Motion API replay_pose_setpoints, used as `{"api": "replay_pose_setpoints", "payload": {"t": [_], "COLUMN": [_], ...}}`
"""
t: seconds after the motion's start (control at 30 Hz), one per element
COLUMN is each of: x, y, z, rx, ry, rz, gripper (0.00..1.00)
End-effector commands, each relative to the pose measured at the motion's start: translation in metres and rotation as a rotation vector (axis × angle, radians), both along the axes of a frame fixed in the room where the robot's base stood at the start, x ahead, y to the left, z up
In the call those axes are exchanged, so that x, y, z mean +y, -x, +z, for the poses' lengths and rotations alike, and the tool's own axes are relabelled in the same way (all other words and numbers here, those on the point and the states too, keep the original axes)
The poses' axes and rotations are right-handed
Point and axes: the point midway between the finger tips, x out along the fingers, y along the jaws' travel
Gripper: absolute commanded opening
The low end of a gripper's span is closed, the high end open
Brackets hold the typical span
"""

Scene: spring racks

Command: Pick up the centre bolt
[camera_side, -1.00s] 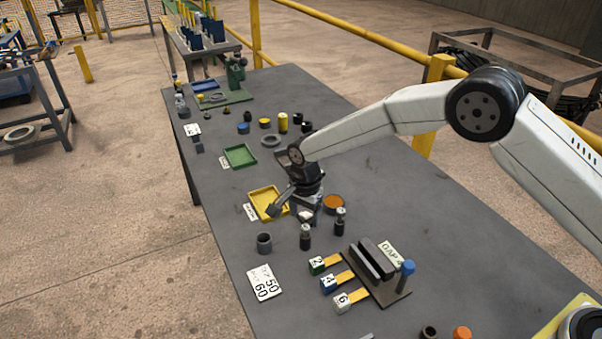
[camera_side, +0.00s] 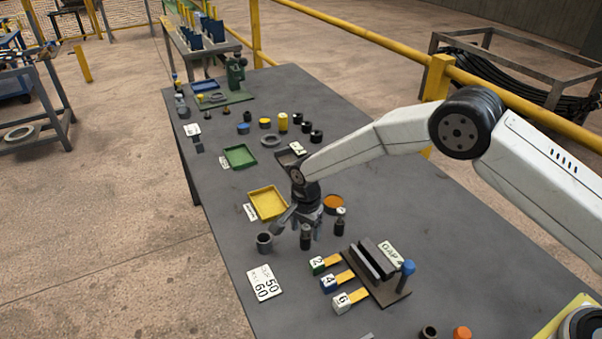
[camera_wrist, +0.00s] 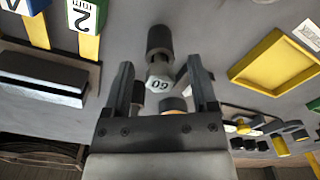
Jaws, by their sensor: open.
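The centre bolt (camera_side: 305,238) stands upright on the grey table, with a dark body and a lighter head. My gripper (camera_side: 304,222) is open, pointing down at this bolt. In the wrist view its two fingers (camera_wrist: 160,68) appear on either side of the bolt, apart from it. A second, similar bolt (camera_side: 340,222) stands to the right, and a grey hollow cylinder (camera_side: 264,243) to the left. My gripper partly hides the bolt's upper end in the side view.
A yellow tray (camera_side: 281,210) lies behind on the left, and an orange-filled round dish (camera_side: 334,204) behind on the right. In front are a dark slotted fixture (camera_side: 385,290), numbered blocks (camera_side: 328,283) and a sign card (camera_side: 264,283).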

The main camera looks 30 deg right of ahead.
Motion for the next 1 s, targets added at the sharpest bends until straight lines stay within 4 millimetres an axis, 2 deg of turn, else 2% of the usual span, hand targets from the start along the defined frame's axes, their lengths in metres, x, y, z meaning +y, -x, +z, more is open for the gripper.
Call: {"api": "replay_pose_setpoints", "payload": {"t": [0.23, 0.27, 0.3, 0.47, 0.5, 0.83, 1.0], "x": [0.0, 0.0, 0.0, 0.0, 0.0, 0.0001, 0.0003], "y": [-0.0001, -0.0001, -0.0001, -0.0001, -0.0001, -0.0003, -0.0008], "z": [0.0004, 0.0004, 0.0004, 0.0004, 0.0004, 0.0016, 0.0096], "rx": [0.0, 0.0, 0.0, 0.0, 0.0, -0.001, -0.003], "ry": [0.0, 0.0, 0.0, 0.0, 0.0, -0.001, -0.001], "rz": [0.0, 0.0, 0.0, 0.0, 0.0, 0.0, 0.0], "gripper": [0.74, 0.68, 0.55, 0.05, 0.0, 0.0, 0.0]}}
